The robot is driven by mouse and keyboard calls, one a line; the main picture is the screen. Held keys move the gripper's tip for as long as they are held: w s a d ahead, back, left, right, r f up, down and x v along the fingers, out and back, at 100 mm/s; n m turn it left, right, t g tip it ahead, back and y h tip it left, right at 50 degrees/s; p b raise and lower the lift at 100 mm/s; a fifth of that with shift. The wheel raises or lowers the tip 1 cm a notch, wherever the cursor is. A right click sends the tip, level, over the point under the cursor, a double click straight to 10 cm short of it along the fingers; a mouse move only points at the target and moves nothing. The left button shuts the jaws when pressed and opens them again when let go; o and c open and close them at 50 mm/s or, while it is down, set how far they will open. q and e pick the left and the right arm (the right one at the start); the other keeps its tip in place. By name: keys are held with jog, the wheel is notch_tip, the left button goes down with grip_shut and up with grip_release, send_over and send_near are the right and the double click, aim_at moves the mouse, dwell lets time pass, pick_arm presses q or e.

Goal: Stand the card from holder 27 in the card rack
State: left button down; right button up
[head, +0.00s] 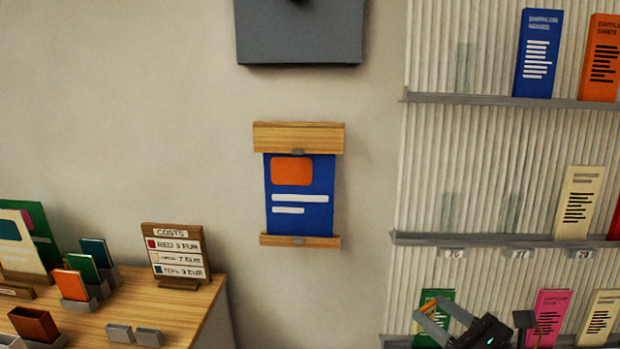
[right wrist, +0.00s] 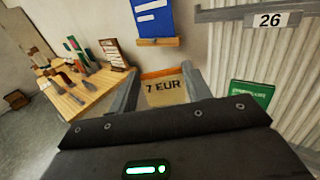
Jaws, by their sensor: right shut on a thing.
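My right gripper (head: 436,318) is low at the right of the head view, in front of the lower shelf. In the right wrist view its fingers (right wrist: 163,90) are shut on a cream card (right wrist: 163,92) with an orange edge, reading "7 EUR". The clear holder above label 27 (head: 519,254) on the middle shelf looks empty. The wooden table (head: 185,325) at left bears small grey stands with red (head: 71,285), green and teal cards; I cannot tell which is the card rack. My left gripper is not in view.
A blue poster (head: 300,215) hangs on the wall between table and shelves. A green card (right wrist: 252,95) is close right of the gripper in the right wrist view.

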jog(key=s+f+b, duration=0.2)
jog(key=s+f, duration=0.2)
jog(key=f, duration=0.8)
jog(key=shift+s+a+f, duration=0.15)
jog(key=shift+s+a, duration=0.05)
jog(key=shift+a, duration=0.2)
jog(key=w+d+r+p, duration=0.2)
jog(key=w+r+p, duration=0.1)
jog(key=r, duration=0.6)
jog(key=w+d+r+h+p, duration=0.1)
jog(key=w+r+p, duration=0.1)
jog(key=r, duration=0.6)
jog(key=w+d+r+p, duration=0.2)
jog(key=w+r+p, duration=0.1)
jog(key=r, duration=0.6)
jog(key=d+r+m+t+h, duration=0.1)
jog(key=d+r+m+h, duration=0.1)
jog(key=d+m+h, duration=0.1)
jog(key=d+r+m+t+h+p, duration=0.1)
jog(key=d+r+m+h, duration=0.2)
jog(key=d+h, duration=0.3)
jog(key=shift+d+r+m+t, duration=0.25)
jog(key=shift+d+m, duration=0.25)
jog(key=shift+d, duration=0.55)
jog(key=shift+w, duration=0.1)
